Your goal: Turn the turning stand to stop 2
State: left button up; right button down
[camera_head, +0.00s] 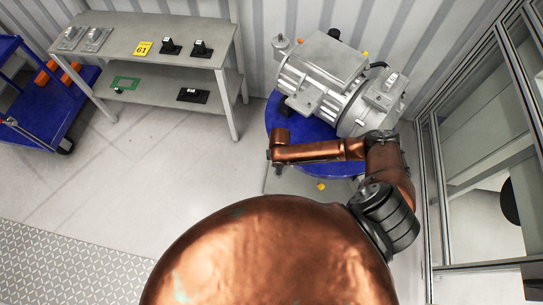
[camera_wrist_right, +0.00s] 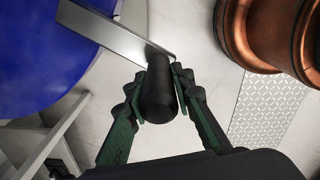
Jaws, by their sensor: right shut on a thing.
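The turning stand is a round blue disc (camera_head: 280,125) at the right of the head view, carrying a large grey drive unit (camera_head: 325,80). In the right wrist view, the blue disc (camera_wrist_right: 40,55) fills the upper left. A flat metal bar (camera_wrist_right: 105,28) reaches out from it to a black handle (camera_wrist_right: 158,85). My right gripper (camera_wrist_right: 158,92) is shut on this handle, with one green-black finger on each side. In the head view, my right gripper (camera_head: 276,157) is at the disc's near left edge, small and partly hidden. My left gripper does not show. I cannot read any stop number.
Small yellow markers show around the stand, one at its near edge (camera_head: 320,186). A grey bench (camera_head: 135,33) with small parts and a yellow card stands at upper left. A blue cart (camera_head: 35,110) is at far left. A glazed metal frame (camera_head: 430,190) stands close on the right. Floor left of the stand is clear.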

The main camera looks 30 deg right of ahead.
jog(key=s+d+n+p, duration=0.3)
jog(key=s+d, duration=0.3)
jog(key=s, duration=0.3)
jog(key=s+d+n+p, duration=0.3)
jog(key=s+d, duration=0.4)
jog(key=s, duration=0.3)
jog(key=shift+s+p, duration=0.25)
jog(key=shift+p, duration=0.65)
jog(key=c, duration=1.7)
grip_release()
jog(key=shift+d, duration=0.1)
jog(key=shift+o, duration=0.2)
notch_tip(320, 180, up, 12)
jog(key=shift+w, duration=0.1)
